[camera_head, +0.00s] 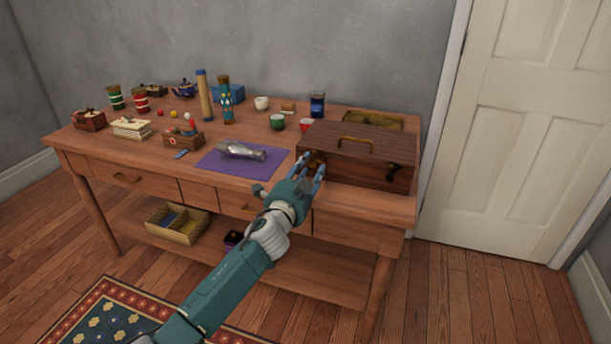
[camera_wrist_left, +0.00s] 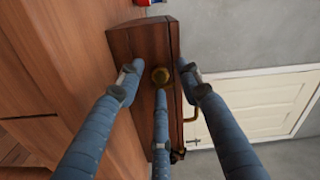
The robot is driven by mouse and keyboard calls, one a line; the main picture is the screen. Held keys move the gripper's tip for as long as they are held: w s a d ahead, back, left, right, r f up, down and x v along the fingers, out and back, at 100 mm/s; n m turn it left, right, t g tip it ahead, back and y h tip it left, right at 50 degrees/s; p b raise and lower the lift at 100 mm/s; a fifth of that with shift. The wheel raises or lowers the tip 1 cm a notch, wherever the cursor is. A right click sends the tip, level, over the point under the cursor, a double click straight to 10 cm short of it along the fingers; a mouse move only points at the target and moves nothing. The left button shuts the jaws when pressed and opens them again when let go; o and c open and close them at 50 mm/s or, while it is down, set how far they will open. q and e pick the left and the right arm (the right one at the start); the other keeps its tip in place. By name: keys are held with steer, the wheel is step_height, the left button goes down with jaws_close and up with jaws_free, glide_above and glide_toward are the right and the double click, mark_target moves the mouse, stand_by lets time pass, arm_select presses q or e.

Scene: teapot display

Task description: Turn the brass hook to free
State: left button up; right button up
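A dark wooden box (camera_head: 365,172) stands at the right front of the table, its lid down. It also shows in the left wrist view (camera_wrist_left: 130,45). A round brass piece (camera_wrist_left: 161,76), which I take to be the brass hook's fitting, is on its front face near the left end. My left gripper (camera_head: 313,166) is in front of that end, and its blue fingers partly hide the brass. In the left wrist view the gripper (camera_wrist_left: 158,75) has its fingers spread, two on either side of the brass and one below it. Contact cannot be told. My right gripper is out of view.
A dark latch (camera_head: 392,172) is at the box's right front, and a brass handle (camera_head: 355,141) tops the lid. A purple mat (camera_head: 215,162) with a silvery object (camera_head: 241,151) lies left of the gripper. Cups and small boxes stand behind.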

arm_select(q)
steer(key=v, duration=1.2)
steer(key=shift+f, duration=0.1)
